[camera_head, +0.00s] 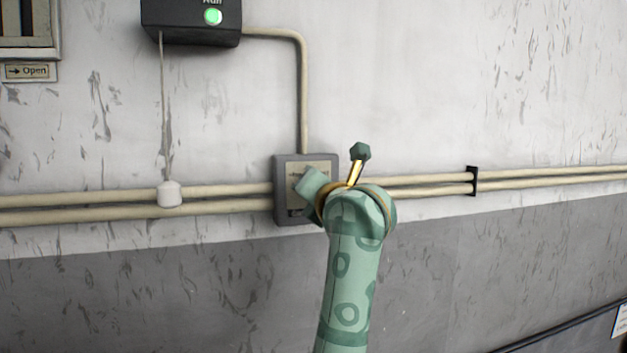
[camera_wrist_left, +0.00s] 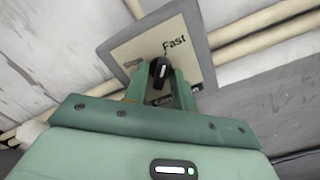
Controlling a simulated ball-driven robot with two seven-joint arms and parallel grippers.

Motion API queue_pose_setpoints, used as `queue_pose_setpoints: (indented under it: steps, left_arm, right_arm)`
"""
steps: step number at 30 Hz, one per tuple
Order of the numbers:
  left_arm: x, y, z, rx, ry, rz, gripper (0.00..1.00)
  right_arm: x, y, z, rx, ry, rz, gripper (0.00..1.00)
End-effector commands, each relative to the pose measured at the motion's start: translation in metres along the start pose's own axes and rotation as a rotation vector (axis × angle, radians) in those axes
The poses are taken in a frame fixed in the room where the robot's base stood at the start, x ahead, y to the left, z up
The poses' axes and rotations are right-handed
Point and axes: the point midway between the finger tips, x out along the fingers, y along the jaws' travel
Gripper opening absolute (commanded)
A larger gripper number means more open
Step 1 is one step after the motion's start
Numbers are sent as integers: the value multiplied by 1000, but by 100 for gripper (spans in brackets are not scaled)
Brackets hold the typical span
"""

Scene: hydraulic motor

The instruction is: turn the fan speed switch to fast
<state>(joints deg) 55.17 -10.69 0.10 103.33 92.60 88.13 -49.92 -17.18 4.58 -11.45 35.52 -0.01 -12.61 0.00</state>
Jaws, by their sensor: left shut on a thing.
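The fan speed switch is a grey wall box (camera_head: 281,203) with a pale face plate (camera_head: 325,167). In the left wrist view its plate (camera_wrist_left: 193,30) carries the word "Fast" near the top and a black knob (camera_wrist_left: 160,72) with a white mark pointing roughly up toward that word. Another label lower down is partly hidden. My left gripper (camera_wrist_left: 161,80) has its fingers on both sides of the knob and is shut on it. In the head view my left gripper (camera_head: 309,186) is against the box and my wrist covers the box's lower right. My right gripper is not in view.
A dark box (camera_head: 190,22) with a lit green light is above left. A pull cord with a white handle (camera_head: 170,194) hangs from it. Two pipes (camera_head: 100,208) run along the wall on both sides of the switch. An "Open" sign (camera_head: 28,71) is at the upper left.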

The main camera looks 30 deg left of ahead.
Motion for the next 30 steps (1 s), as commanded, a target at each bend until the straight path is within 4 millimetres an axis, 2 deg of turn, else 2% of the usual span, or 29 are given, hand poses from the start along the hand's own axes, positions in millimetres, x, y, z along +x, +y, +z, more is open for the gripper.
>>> queue_pose_setpoints:
  steps: [9, 24, 25, 30]
  left_arm:
    - [-1, 2, 2, 99, -4, 2, 4]
    - [-1, 1, 2, 113, -4, 3, 4]
    - [-1, 1, 2, 113, -4, 3, 34]
    - [0, 1, 1, 113, -3, 2, 34]
  right_arm:
    - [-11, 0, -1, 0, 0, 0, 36]
    - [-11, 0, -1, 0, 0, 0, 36]
    - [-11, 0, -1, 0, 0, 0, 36]
    - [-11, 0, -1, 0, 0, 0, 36]
